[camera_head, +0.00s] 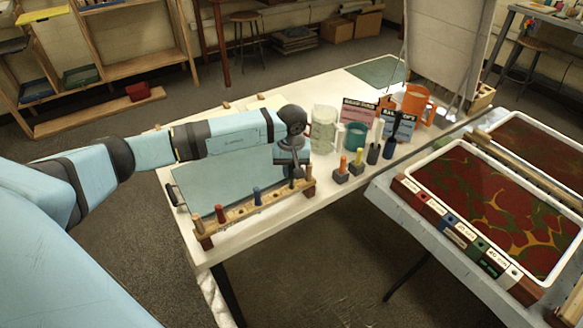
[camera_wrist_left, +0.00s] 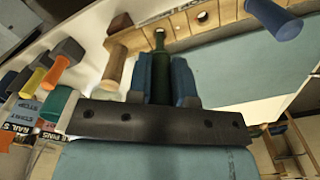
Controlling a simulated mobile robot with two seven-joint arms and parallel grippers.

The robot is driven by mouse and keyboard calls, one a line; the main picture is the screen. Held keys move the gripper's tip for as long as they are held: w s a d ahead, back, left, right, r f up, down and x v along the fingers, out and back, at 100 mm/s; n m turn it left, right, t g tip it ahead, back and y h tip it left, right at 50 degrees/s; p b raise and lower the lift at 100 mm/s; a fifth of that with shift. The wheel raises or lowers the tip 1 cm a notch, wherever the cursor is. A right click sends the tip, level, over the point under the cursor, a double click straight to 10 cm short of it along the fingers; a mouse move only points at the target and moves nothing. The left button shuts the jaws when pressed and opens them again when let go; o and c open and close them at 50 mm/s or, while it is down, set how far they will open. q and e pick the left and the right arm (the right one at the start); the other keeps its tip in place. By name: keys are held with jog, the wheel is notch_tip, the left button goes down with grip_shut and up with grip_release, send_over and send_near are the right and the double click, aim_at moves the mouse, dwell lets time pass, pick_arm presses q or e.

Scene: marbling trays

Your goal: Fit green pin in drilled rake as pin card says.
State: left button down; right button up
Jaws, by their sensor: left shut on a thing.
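My left gripper (camera_head: 293,174) is shut on the green pin (camera_wrist_left: 160,62), between its blue fingers in the left wrist view. The pin's narrow end points at the drilled rake (camera_head: 240,211), a wooden bar along the table's front edge. The tip overlaps the rake's edge (camera_wrist_left: 180,40); I cannot tell whether it is in a hole. The rake carries a tan pin (camera_head: 198,222), a red pin (camera_head: 220,213), a blue pin (camera_head: 257,196) and another tan pin (camera_head: 308,172). Empty holes show in the wrist view. Cards (camera_head: 358,113) stand behind; their small text is unreadable. My right gripper is out of view.
Small blocks with coloured handles (camera_head: 340,172) sit nearer. A pale green board (camera_head: 230,178) lies behind the rake. Marbling trays (camera_head: 408,173) stand at right.

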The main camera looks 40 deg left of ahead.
aim_at(291, 176)
pick_arm(q)
jog(key=shift+f+b, duration=1.3)
jog(key=shift+f, duration=0.25)
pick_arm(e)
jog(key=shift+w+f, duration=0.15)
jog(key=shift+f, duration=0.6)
pick_arm(q)
jog(key=shift+f+b, duration=0.65)
jog(key=shift+f, duration=0.15)
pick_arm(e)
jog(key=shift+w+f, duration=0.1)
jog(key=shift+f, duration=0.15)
pick_arm(q)
jog(key=c, duration=0.9)
grip_release()
jog(key=shift+c, duration=0.2)
jog(key=shift+r, duration=0.15)
notch_tip(291, 176, up, 14)
jog(key=shift+f, duration=0.1)
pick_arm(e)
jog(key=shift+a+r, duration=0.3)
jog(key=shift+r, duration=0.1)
